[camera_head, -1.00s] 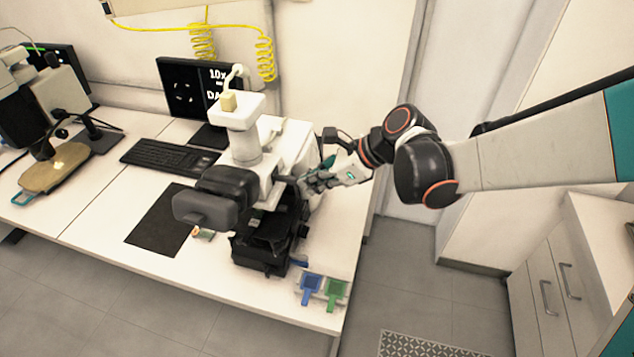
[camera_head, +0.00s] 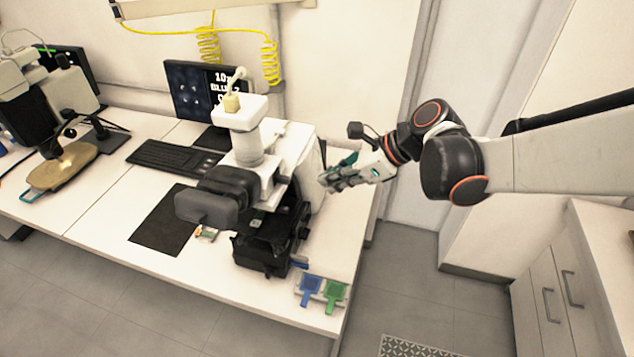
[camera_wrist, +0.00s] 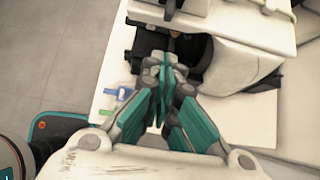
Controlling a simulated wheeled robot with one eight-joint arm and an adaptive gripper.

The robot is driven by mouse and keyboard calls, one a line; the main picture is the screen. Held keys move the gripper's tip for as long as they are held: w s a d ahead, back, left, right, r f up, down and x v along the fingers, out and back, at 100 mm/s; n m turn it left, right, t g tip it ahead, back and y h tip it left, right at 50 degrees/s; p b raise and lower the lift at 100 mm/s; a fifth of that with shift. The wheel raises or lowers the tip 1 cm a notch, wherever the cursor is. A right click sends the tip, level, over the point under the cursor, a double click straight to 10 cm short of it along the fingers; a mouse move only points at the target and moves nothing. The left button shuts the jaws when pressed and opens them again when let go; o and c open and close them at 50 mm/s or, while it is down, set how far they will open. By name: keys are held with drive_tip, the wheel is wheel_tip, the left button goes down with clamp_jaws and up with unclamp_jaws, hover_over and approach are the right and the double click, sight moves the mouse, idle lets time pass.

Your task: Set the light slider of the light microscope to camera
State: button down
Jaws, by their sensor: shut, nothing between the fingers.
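The light microscope (camera_head: 248,150) stands on the white bench, with a white body, a dark eyepiece head (camera_head: 212,196) and a black stage (camera_head: 270,238). My gripper (camera_head: 328,184) is shut and empty, to the right of the microscope and apart from it. In the wrist view my gripper (camera_wrist: 165,62) points toward the microscope, whose white body (camera_wrist: 240,22) and dark parts (camera_wrist: 240,68) show beyond the fingertips. I cannot make out the light slider in either view.
Blue (camera_head: 309,290) and green (camera_head: 335,294) pieces lie near the bench's front right corner. A monitor (camera_head: 200,88) and keyboard (camera_head: 172,158) stand behind and left. A black mat (camera_head: 163,220) lies left of the microscope. A second microscope (camera_head: 30,105) is at far left.

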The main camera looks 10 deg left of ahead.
drive_tip(key=v, duration=0.6)
drive_tip(key=shift+p, duration=0.45)
drive_tip(key=shift+d+r, duration=0.1)
drive_tip(key=shift+d, duration=0.1)
drive_tip(key=s+d+f+n+t+h+b, duration=0.2)
drive_tip(key=s+d+n+h+b, duration=0.1)
drive_tip(key=d+n, duration=0.3)
drive_tip(key=s+d+f+n+t+h+b, duration=0.2)
drive_tip(key=s+d+n, duration=0.4)
drive_tip(key=d, duration=0.3)
drive_tip(key=s+d+f+n+t+h+b, duration=0.2)
drive_tip(key=s+d+n+h+b, duration=0.1)
drive_tip(key=d, duration=0.5)
drive_tip(key=s+n+h, duration=0.1)
drive_tip(key=s+n, duration=0.1)
drive_tip(key=n, duration=0.1)
drive_tip(key=shift+s+d+n+t+b, duration=0.15)
drive_tip(key=shift+d+n+t+b, duration=0.15)
drive_tip(key=shift+d+n, duration=0.1)
